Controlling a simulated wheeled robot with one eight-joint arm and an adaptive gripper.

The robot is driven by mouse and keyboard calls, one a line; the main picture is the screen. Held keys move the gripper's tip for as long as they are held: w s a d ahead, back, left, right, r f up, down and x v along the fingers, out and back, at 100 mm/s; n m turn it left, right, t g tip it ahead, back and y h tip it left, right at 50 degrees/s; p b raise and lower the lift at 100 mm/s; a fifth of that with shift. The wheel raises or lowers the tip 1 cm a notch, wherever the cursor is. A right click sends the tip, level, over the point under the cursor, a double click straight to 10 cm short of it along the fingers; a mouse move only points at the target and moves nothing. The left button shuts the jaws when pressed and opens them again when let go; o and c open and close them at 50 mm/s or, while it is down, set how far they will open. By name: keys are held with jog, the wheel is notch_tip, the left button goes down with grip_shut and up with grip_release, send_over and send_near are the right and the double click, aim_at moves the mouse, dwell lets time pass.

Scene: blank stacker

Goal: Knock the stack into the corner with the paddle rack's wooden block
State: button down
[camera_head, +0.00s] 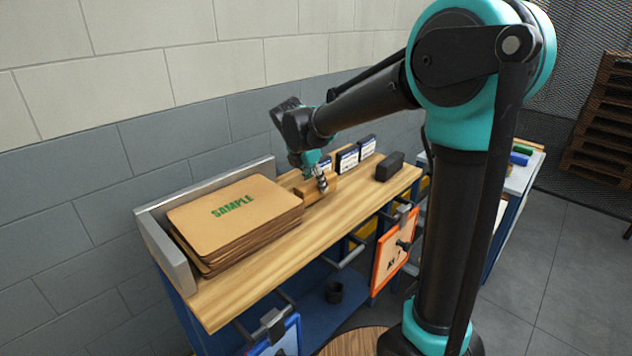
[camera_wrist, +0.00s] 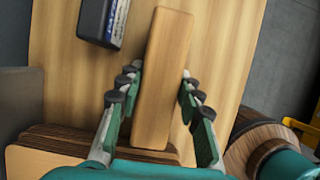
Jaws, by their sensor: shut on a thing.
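The stack (camera_head: 235,215) of brown cardboard blanks, with green "SAMPLE" on top, lies on the wooden bench; its visible edges are uneven. A grey raised fence (camera_head: 172,252) forms a corner along its left and back sides. My gripper (camera_head: 322,183) is just right of the stack, low over the bench. It is shut on the wooden block (camera_head: 312,194), a long plain bar. In the wrist view the block (camera_wrist: 165,75) runs lengthwise between the fingers, its lower end near the stack edge (camera_wrist: 90,138). I cannot tell whether block and stack touch.
Small blue-and-white boxes (camera_head: 347,159) stand behind my gripper, with a dark block (camera_head: 389,166) to their right. An orange-framed panel (camera_head: 393,250) hangs at the bench front. The bench top (camera_head: 300,245) is clear in front of the stack.

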aim_at(307, 184)
jog(key=shift+s+a, duration=0.3)
jog(key=shift+s+a, duration=0.2)
jog(key=shift+s, duration=0.05)
jog(key=shift+s+a, duration=0.45)
jog(key=shift+a, duration=0.05)
jog(key=shift+s+a, duration=0.9)
jog(key=shift+w+d, duration=0.1)
dwell(0.4)
jog(key=shift+w+d, duration=0.65)
